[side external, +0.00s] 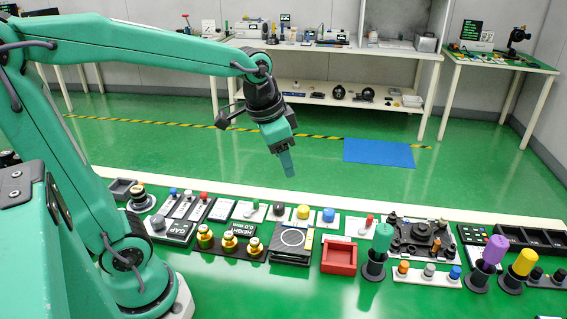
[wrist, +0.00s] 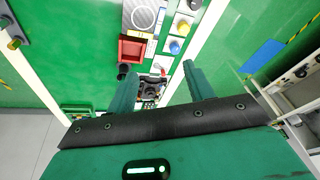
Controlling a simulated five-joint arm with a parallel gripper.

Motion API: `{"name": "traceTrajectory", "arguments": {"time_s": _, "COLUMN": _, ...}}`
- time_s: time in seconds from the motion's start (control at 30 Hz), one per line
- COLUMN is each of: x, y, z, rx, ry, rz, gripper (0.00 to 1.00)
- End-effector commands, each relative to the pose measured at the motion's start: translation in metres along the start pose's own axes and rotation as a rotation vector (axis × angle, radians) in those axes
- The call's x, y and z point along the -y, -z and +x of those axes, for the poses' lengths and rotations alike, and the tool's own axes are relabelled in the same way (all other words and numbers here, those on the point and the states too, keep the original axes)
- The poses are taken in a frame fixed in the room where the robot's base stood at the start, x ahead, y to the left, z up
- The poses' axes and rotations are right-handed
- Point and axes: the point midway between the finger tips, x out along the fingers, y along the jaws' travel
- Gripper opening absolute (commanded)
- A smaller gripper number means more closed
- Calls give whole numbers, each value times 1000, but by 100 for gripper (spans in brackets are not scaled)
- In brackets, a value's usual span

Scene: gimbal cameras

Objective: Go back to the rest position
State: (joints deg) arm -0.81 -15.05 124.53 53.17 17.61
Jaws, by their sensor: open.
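My gripper (side external: 287,163) is in the air above the far edge of the work surface, pointing down and slightly to the right in the side external view. In the wrist view my gripper (wrist: 158,90) shows two green fingers spread apart with nothing between them. The fingers are open and empty. My green arm reaches from the left, and the gripper is well clear of the items below it.
The green table (side external: 225,290) holds a row of items: brass knobs (side external: 229,241), a red tray (side external: 339,257), a black fixture (side external: 420,238), and green, purple and yellow cylinders (side external: 383,237) in dark holders. A blue mat (side external: 379,153) lies on the floor behind. Air around the gripper is clear.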

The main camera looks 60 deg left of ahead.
Motion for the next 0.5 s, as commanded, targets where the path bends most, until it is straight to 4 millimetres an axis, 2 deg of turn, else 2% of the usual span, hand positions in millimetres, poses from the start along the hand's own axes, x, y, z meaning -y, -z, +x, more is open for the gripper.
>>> {"name": "traceTrajectory", "arguments": {"time_s": 0.2, "x": -12, "y": -32, "z": -20, "rx": -65, "ry": 15, "rz": -97, "gripper": 52}}
{"name": "traceTrajectory", "arguments": {"time_s": 0.5, "x": -26, "y": -74, "z": -32, "rx": -147, "ry": 24, "rz": -224, "gripper": 52}}
